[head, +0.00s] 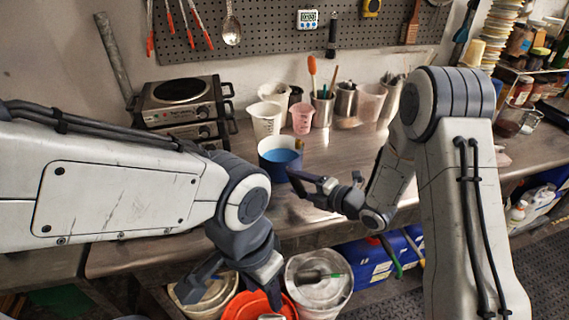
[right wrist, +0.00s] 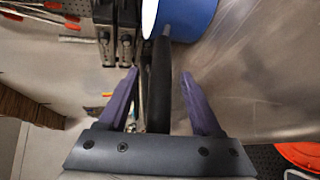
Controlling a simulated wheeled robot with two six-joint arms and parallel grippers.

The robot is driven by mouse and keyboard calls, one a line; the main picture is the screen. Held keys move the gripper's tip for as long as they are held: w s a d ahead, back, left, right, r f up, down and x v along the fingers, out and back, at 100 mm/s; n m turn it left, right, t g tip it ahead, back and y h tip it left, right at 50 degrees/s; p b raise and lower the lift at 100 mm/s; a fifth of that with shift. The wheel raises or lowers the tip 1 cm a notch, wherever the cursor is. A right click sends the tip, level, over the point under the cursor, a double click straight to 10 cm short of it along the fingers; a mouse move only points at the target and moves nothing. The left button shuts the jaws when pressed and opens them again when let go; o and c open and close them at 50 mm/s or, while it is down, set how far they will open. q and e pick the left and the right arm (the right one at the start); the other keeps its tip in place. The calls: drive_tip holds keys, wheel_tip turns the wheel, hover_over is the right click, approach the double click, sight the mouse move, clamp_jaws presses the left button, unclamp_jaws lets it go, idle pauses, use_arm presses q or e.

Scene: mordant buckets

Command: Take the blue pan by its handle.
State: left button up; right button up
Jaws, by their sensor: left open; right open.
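In the right wrist view the blue pan (right wrist: 188,20) is at the top. Its black handle (right wrist: 158,95) runs down between the two spread fingers of my right gripper (right wrist: 159,75), with a gap showing on each side. The right gripper is open; whether the handle lies at finger depth is hard to tell. My left gripper (head: 228,292) is open and empty, low in front of the bench, above the buckets.
White and pink cups (head: 302,118) and metal tool pots (head: 323,110) stand behind the pan. A hot plate (head: 182,95) is at the back left. An orange bucket (head: 240,306) and a white bucket (head: 334,292) stand below the bench front. Bench right of the pan is partly clear.

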drive_tip(key=shift+w+a+f, duration=0.15)
drive_tip(key=shift+w+a, duration=0.1)
drive_tip(key=shift+a, duration=0.05)
clamp_jaws()
drive_tip(key=shift+r, duration=0.3)
